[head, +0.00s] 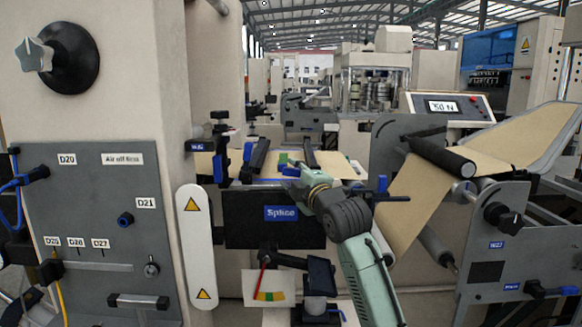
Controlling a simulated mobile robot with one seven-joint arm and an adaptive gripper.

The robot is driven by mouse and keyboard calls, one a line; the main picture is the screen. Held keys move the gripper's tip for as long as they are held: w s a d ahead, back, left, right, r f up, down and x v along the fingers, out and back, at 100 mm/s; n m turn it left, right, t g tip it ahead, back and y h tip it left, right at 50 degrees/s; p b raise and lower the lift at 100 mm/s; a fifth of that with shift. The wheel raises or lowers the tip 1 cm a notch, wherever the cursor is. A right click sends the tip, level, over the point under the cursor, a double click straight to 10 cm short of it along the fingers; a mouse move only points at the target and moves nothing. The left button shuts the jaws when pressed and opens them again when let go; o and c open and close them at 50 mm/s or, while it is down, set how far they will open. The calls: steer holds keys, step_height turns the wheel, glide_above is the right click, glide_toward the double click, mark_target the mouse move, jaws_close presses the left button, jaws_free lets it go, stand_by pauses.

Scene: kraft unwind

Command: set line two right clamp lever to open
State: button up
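My mint-green arm reaches up from the lower right to the splice table, behind the black panel with the blue "Splice" label (281,213). My gripper (297,176) is at the far end of the arm, small and partly hidden by my own wrist. Its fingers cannot be made out. A blue part shows right at its tip, but I cannot tell whether they touch. Two dark clamp bars, a left one (257,153) and a right one (306,152), lie across the brown web on the table. A blue lever-like handle (383,187) stands right of my wrist. No "line two" label is readable.
A grey panel with tags and knobs (95,225) and a white guard (195,245) stand at the left. A roller (440,157) with brown web and a "50 N" display (443,106) are at the right. A dark box (321,275) is below the panel.

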steer(key=shift+x, duration=0.9)
steer(key=shift+c, duration=0.2)
jaws_close()
